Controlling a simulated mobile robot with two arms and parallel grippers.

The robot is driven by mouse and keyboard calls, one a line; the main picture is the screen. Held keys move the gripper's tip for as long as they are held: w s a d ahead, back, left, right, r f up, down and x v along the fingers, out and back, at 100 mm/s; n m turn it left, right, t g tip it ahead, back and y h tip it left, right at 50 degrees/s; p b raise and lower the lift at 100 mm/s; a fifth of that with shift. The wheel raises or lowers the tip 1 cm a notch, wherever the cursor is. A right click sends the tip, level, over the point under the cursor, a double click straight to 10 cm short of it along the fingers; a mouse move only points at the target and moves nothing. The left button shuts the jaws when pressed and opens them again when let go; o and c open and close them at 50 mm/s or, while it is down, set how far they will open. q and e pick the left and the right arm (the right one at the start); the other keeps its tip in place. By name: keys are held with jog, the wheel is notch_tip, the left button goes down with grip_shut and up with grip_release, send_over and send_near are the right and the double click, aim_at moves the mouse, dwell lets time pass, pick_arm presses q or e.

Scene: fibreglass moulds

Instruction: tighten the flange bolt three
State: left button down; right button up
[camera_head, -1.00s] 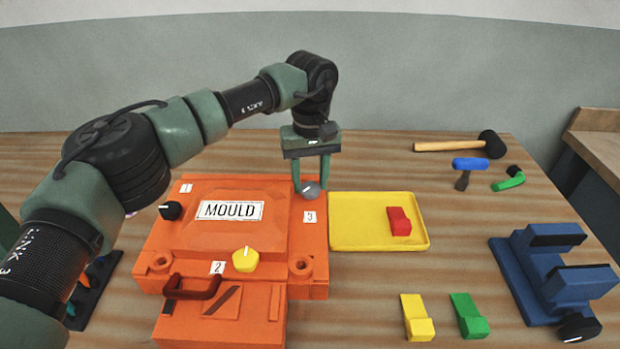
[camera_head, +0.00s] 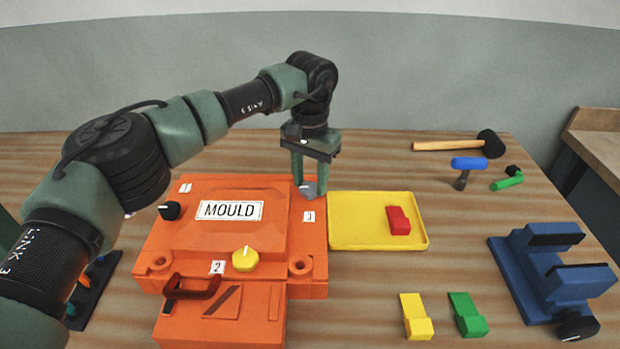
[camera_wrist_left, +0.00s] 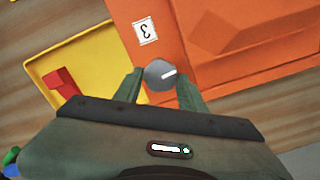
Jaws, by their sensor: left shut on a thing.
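The orange mould (camera_head: 185,235) stands on the table, labelled MOULD. Flange bolt three is a grey knob (camera_head: 308,189) at the mould's far right, by its label 3 (camera_head: 308,216). My left gripper (camera_head: 309,192) points down and is shut on this grey knob, which shows between the fingers in the left wrist view (camera_wrist_left: 159,75). A white line marks the knob's top. A black knob (camera_head: 170,210) sits by label 1, and a yellow knob (camera_head: 245,259) by label 2. My right gripper is not in view.
A yellow tray (camera_head: 350,238) with a red block (camera_head: 398,220) lies right of the mould. Yellow (camera_head: 416,316) and green (camera_head: 467,315) blocks lie in front. A blue vise (camera_head: 545,275) stands at the right. A mallet (camera_head: 450,146) and small tools lie at the back right.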

aim_at(310, 184)
pick_arm(q)
jog(key=shift+w+r, duration=0.1)
jog(key=shift+r, duration=0.05)
dwell(0.3)
jog(key=c, duration=0.8)
grip_release()
jog(key=shift+c, duration=0.2)
notch_tip(310, 184, up, 8)
jog(key=shift+f+b, duration=0.15)
jog(key=shift+b, duration=0.3)
